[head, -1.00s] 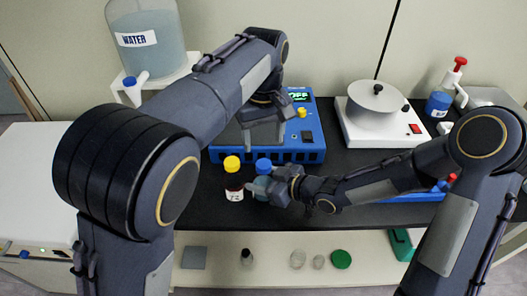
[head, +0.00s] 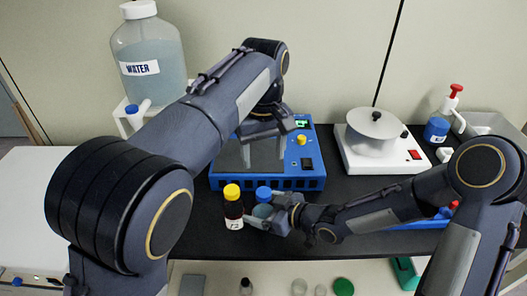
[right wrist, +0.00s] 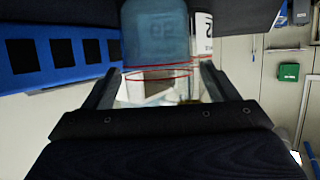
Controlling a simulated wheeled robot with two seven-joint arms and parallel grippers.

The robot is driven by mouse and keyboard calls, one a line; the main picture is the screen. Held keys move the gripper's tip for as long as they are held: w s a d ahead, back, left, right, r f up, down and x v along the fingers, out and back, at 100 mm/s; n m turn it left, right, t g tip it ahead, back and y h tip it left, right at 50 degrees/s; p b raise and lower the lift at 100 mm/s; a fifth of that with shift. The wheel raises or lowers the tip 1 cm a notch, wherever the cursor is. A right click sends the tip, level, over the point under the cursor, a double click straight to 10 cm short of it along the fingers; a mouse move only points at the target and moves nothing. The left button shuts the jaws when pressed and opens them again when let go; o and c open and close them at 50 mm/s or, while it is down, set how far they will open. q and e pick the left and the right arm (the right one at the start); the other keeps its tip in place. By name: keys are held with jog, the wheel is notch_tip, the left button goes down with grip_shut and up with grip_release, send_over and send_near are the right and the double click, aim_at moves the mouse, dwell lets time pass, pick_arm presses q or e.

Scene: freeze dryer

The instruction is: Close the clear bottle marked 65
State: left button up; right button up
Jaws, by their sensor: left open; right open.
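The clear bottle marked 65 (head: 261,211) stands on the black bench with a blue cap (head: 263,193) at its top. I cannot tell how tightly the cap sits. My right gripper (head: 268,220) is open at the bottle's lower body, with a finger on either side; contact is unclear. In the right wrist view its fingers (right wrist: 156,88) stand wide. My left gripper (head: 264,150) is open and empty, pointing down above the blue device, behind the bottle.
A brown bottle (head: 233,210) with a yellow cap, marked 72, stands close left of the clear bottle. The blue device (head: 312,172) is behind them. A white hotplate (head: 384,155) with a round pot is further right. A water jug (head: 150,85) stands at back left.

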jog(key=shift+d, duration=0.1)
pick_arm(q)
jog(key=shift+r+p, duration=0.55)
pick_arm(e)
jog(key=v, duration=0.7)
jog(key=shift+s+d+r, duration=0.15)
jog(key=shift+s+d, duration=0.05)
